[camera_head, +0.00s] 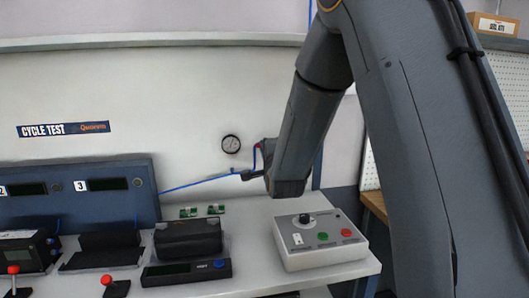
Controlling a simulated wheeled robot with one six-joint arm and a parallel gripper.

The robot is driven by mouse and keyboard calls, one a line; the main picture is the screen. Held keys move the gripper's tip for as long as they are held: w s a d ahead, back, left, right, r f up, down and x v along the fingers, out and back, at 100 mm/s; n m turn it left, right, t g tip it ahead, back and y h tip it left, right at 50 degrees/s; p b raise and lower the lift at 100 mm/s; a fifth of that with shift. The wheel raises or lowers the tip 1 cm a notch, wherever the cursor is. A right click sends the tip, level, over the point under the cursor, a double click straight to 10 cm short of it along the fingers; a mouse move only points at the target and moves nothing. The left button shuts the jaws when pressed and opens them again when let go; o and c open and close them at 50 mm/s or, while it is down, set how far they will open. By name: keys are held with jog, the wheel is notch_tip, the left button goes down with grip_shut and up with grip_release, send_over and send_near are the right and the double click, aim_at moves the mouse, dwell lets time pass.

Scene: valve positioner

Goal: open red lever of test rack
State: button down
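A dark piece at the end of the air line, which may be part of my gripper (252,175), sits just below the red part. I cannot tell whether they touch, or whether the fingers are open or shut. Two red-knobbed levers on black bases also stand at the front left, one at the far left (13,272) and one right of it (107,283), far from my arm.
A round gauge (231,144) is on the wall left of my arm. A grey control box (320,241) with a black knob and green and red buttons stands on the bench below. Black devices (188,237) and a blue numbered panel (100,188) fill the left side.

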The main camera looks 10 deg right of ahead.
dwell(0.4)
jog(key=c, duration=1.8)
grip_release()
jog(key=shift+d, duration=0.1)
jog(key=s+b, duration=0.1)
jog(key=s, duration=0.6)
jog(key=shift+s, duration=0.4)
jog(key=shift+r, duration=0.1)
